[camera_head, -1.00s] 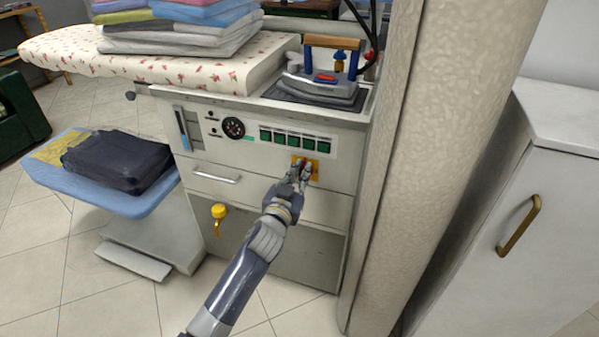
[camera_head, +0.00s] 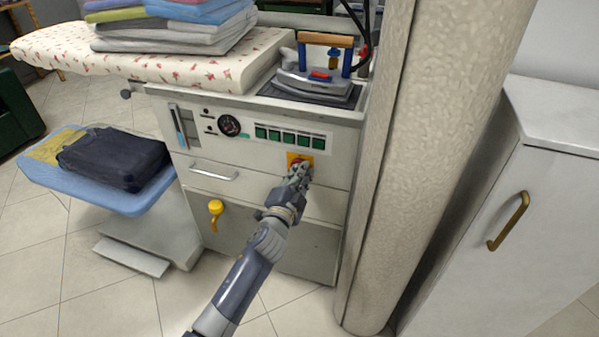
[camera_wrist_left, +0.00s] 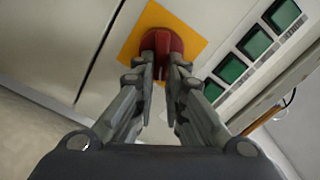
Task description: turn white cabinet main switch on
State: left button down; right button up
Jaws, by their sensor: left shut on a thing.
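The white cabinet (camera_head: 262,184) stands under the ironing board, with a control panel on its front. Its main switch is a red knob (camera_wrist_left: 162,42) on a yellow square plate (camera_head: 291,157), right of the drawer handle and below the green buttons. In the head view my left gripper (camera_head: 299,169) covers most of the knob. In the left wrist view the left gripper (camera_wrist_left: 163,68) has its two fingers closed on the red knob, one on each side. The knob's exact angle is hard to tell. My right gripper is not in view.
Green buttons (camera_head: 290,138) sit just above the switch. An iron (camera_head: 317,84) rests on top of the cabinet. A thick beige column (camera_head: 420,150) stands close on the right. A yellow-handled valve (camera_head: 215,208) is lower left.

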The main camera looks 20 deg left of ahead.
pick_arm(q)
jog(key=m, duration=0.3)
jog(key=f+m, duration=0.1)
jog(key=m, duration=0.1)
jog(key=shift+d+m, duration=0.15)
jog(key=shift+m, duration=0.25)
jog(key=shift+f, duration=0.1)
dwell(0.3)
jog(key=c, duration=1.6)
grip_release()
jog(key=shift+c, duration=0.2)
jog(key=shift+s, duration=0.15)
jog(key=s, duration=1.1)
jog(key=shift+s+a, duration=0.2)
jog(key=shift+s, duration=0.2)
